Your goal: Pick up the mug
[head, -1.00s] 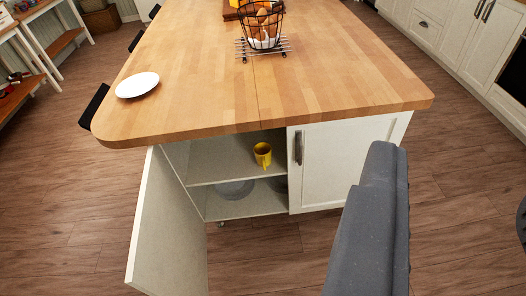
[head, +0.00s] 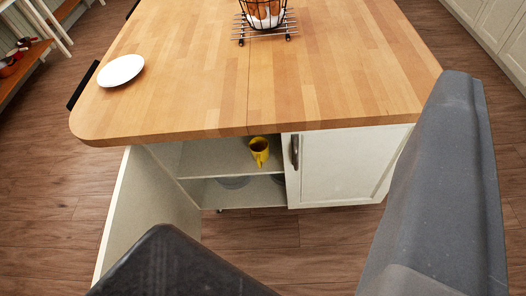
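A yellow mug (head: 259,151) stands upright on the upper shelf (head: 215,160) inside the open left compartment of the island cabinet. It is near the shelf's front edge, just left of the closed door, and its handle faces me. Two dark parts of my own arm or gripper show, a large grey one at the right and a blacker one at the bottom left. Both are apart from the mug and nearer to me. No fingertips can be made out clearly, and nothing is seen held.
The left cabinet door (head: 145,215) swings out towards me. The right door (head: 345,165) is closed, with a dark handle (head: 294,152). Grey bowls (head: 233,182) sit on the lower shelf. The wooden countertop (head: 200,85) overhangs the opening and holds a white plate (head: 121,70) and a wire basket (head: 265,12).

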